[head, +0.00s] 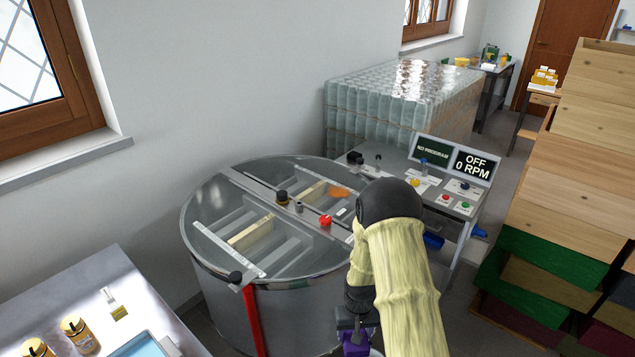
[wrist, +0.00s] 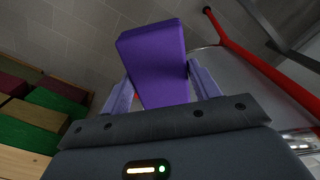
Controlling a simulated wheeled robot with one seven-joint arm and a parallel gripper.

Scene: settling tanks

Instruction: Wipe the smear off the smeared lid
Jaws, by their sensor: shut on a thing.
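A large round steel drum (head: 300,310) stands in the middle of the head view with clear lid halves on top. An orange-brown smear (head: 338,192) lies on the far right lid half (head: 305,172). My gripper (head: 357,328) is low in front of the drum's right side, below the rim and apart from the smear. It is shut on a purple block, perhaps a sponge (head: 355,345). The wrist view shows the purple block (wrist: 152,60) between both fingers (wrist: 160,85). My forearm hides part of the drum's right rim.
A red bar (head: 252,320) runs down the drum's front. A bench with jars (head: 80,335) is at lower left. Stacked wooden boxes (head: 580,165) fill the right. Wrapped jars (head: 400,100) stand behind.

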